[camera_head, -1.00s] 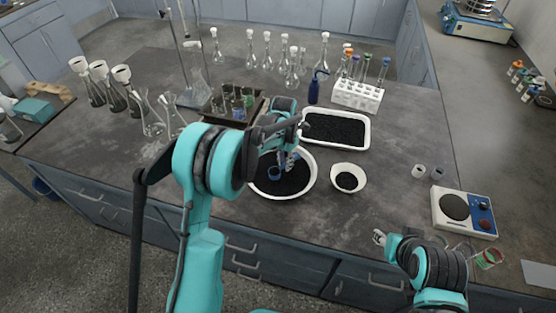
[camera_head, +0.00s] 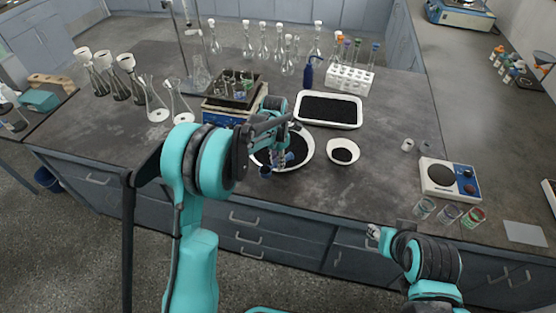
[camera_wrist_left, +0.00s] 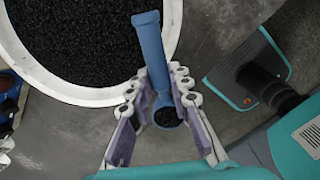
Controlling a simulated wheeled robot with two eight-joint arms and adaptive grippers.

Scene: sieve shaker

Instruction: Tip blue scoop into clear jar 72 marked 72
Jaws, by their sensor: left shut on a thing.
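My left gripper (camera_head: 279,160) is shut on the blue scoop (camera_wrist_left: 151,50). The left wrist view shows the fingers (camera_wrist_left: 157,88) on both sides of it. The scoop's cup holds dark grains and appears beyond the rim of the white basin (camera_wrist_left: 65,88), over bare bench. In the head view, the cup (camera_head: 265,171) is at the basin's front left edge. Three clear jars stand at the front right: left (camera_head: 424,208), middle (camera_head: 447,214) and right (camera_head: 473,216). Their marks are too small to read. My right gripper (camera_head: 373,232) is near the bench's front edge; its jaws are unclear.
A small white bowl (camera_head: 343,151) of dark grains stands right of the basin, with a white tray (camera_head: 328,110) behind. A balance (camera_head: 449,179) stands behind the jars. Flasks and a tube rack (camera_head: 351,80) stand further back. Bench between bowl and balance is mostly clear.

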